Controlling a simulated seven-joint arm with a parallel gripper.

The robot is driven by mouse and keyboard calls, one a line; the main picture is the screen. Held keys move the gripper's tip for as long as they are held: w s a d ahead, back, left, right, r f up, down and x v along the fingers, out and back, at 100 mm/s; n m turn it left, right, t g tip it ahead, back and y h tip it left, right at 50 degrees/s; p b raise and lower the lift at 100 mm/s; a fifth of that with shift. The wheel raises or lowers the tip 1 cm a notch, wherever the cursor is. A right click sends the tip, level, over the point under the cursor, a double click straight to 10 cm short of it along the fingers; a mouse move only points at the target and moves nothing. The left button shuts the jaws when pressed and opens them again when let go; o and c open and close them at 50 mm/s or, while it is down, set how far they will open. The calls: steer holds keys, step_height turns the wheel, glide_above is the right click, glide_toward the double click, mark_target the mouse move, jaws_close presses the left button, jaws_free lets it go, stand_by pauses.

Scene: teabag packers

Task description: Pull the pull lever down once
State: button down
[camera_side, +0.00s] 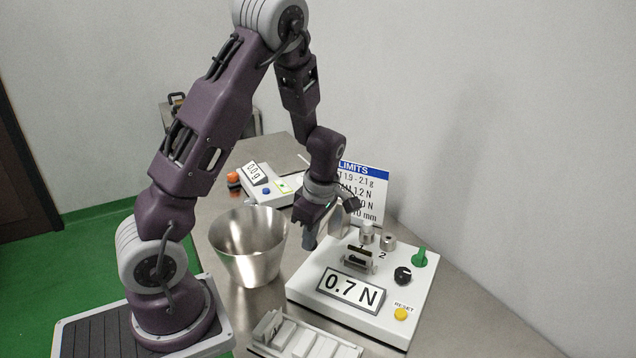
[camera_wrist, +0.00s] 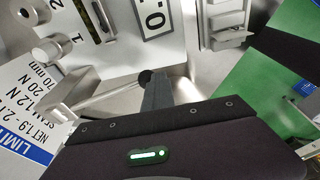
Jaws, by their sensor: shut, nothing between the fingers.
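The white tester (camera_side: 345,318) stands on the steel table with its display (camera_side: 351,291) reading 0.7 N. A small clamp (camera_side: 360,259) sits on its top. In the wrist view a metal rod ending in a black ball knob (camera_wrist: 145,76) runs beside the tester; it looks like the pull lever. In the side view I cannot make it out behind my gripper. My gripper (camera_side: 309,240) is shut and empty, pointing down at the tester's left edge. In the wrist view its fingers (camera_wrist: 157,88) are right by the knob; I cannot tell whether they touch.
A steel bin (camera_side: 248,262) stands left of the tester. A scale (camera_side: 266,187) and a limits sign (camera_side: 375,195) are behind. A slotted tray (camera_side: 302,340) lies in front.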

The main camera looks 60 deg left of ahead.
steer(key=shift+s+d+f, duration=0.1)
steer(key=shift+s+f, duration=0.1)
steer(key=s+d+r, duration=0.1)
steer(key=d+r, duration=0.1)
steer(key=r, duration=0.4)
steer(key=s+d+r, duration=0.2)
steer(key=d+r, duration=0.1)
steer(key=r, duration=0.3)
steer(key=shift+s+d+r, duration=0.25)
steer(key=shift+s+r, duration=0.05)
steer(key=s+d+r+m+t+h, duration=0.1)
steer(key=s+d+r+m+t, duration=0.2)
steer(key=m, duration=0.9)
steer(key=s+d+r+m+t+h, duration=0.1)
steer(key=s+d+r+m+t, duration=0.2)
steer(key=m, duration=0.9)
steer(key=s+d+r, duration=0.3)
steer(key=s+d, duration=0.1)
steer(key=shift+s+r+t, duration=0.2)
steer(key=shift+s+t, duration=0.1)
steer(key=shift+s, duration=0.1)
